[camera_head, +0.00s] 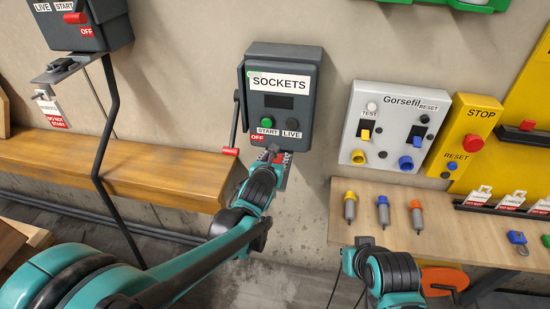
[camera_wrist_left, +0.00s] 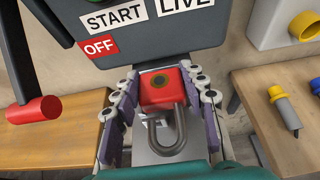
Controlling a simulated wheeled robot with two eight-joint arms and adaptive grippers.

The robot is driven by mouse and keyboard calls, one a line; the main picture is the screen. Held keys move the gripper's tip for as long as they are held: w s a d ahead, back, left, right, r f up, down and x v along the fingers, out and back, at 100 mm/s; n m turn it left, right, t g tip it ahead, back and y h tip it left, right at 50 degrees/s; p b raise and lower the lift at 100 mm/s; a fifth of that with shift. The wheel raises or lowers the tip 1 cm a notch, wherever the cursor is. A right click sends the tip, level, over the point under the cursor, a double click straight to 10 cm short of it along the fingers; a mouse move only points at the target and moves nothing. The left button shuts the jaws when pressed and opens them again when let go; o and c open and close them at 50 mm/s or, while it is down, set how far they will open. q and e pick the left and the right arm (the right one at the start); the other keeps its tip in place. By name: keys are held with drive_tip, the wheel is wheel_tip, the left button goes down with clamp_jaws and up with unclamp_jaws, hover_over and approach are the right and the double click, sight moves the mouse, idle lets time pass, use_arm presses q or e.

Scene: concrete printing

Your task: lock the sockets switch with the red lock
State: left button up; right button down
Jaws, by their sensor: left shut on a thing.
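The sockets switch (camera_head: 283,100) is a dark grey wall box with a SOCKETS label. Its lever hangs down on the left side, with the red handle (camera_head: 230,151) low, near the OFF label; the handle also shows in the left wrist view (camera_wrist_left: 34,110). My left gripper (camera_head: 270,157) is just below the box, shut on the red lock (camera_wrist_left: 160,88). The lock's grey shackle (camera_wrist_left: 166,138) points toward the wrist camera. A metal plate (camera_wrist_left: 142,148) shows behind the lock; whether the shackle passes through it is unclear. My right arm is at lower right; its fingers cannot be made out.
A wooden bench (camera_head: 140,172) lies left of the switch. The Gorsefil panel (camera_head: 388,105) and the yellow stop panel (camera_head: 463,135) are to the right. A wooden shelf (camera_head: 440,228) there holds several plugs, tags and a blue lock (camera_head: 517,238). Another switch box (camera_head: 80,28) is upper left.

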use_arm(q)
drive_tip(key=shift+f+b, duration=0.7)
drive_tip(key=shift+f, duration=0.15)
drive_tip(key=o, duration=1.4)
drive_tip(key=shift+s, duration=0.1)
drive_tip(key=v, duration=1.1)
drive_tip(key=shift+s+a+r, duration=0.1)
drive_tip(key=shift+s+r, duration=0.15)
drive_tip(key=shift+s, duration=0.1)
